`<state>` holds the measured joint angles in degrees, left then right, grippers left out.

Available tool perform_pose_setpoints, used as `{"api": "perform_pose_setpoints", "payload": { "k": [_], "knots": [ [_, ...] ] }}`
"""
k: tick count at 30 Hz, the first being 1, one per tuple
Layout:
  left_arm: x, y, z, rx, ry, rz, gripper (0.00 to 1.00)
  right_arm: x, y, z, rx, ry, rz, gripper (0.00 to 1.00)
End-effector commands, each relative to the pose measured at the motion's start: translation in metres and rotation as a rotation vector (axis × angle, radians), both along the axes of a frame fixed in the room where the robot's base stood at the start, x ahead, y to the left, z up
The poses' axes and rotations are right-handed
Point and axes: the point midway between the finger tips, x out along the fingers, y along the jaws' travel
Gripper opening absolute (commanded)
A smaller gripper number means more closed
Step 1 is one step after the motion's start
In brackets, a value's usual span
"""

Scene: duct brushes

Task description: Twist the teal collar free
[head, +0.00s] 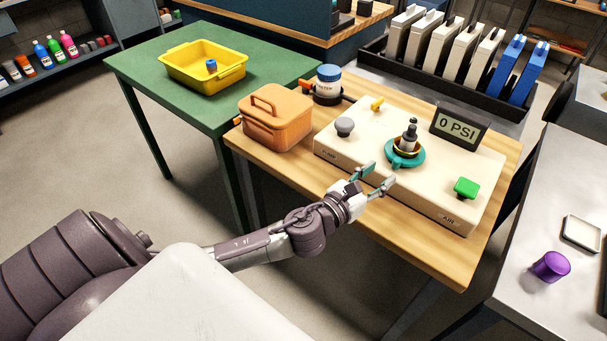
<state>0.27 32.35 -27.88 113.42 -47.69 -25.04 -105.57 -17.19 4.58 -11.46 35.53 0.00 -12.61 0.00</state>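The teal collar (405,156) sits around a dark fitting (410,134) on the cream panel box (345,154), with a brass-coloured ring just above the collar. My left gripper (378,177) reaches over the near edge of the panel with its two fingers spread apart. It is open with nothing visible between the fingers, just left of and nearer than the collar. The far finger is close to the collar's handle-like edge; I cannot tell whether they touch. My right gripper is not in view.
The panel carries a grey knob (345,126), a yellow lever (377,104), a green button (466,187) and a display reading 0 PSI (457,128). An orange lidded box (275,120) and a blue-capped jar (328,82) stand left. A yellow tray (188,73) is on the green table.

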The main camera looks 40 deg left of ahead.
Motion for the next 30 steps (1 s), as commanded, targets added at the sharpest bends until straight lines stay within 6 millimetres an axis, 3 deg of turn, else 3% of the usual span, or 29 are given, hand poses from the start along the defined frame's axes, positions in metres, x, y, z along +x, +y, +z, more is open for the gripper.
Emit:
{"api": "perform_pose_setpoints", "payload": {
  "k": [14,20,30],
  "knots": [
    [-0.096,0.018,-0.003,0.002,0.004,0.001,0.46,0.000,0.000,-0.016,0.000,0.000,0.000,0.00],
    [-0.088,0.044,-0.032,-0.381,0.171,0.170,0.46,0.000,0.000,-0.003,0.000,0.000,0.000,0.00],
    [-0.102,0.073,-0.092,-0.936,0.375,0.462,0.46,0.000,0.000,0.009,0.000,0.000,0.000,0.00]
  ]
}}
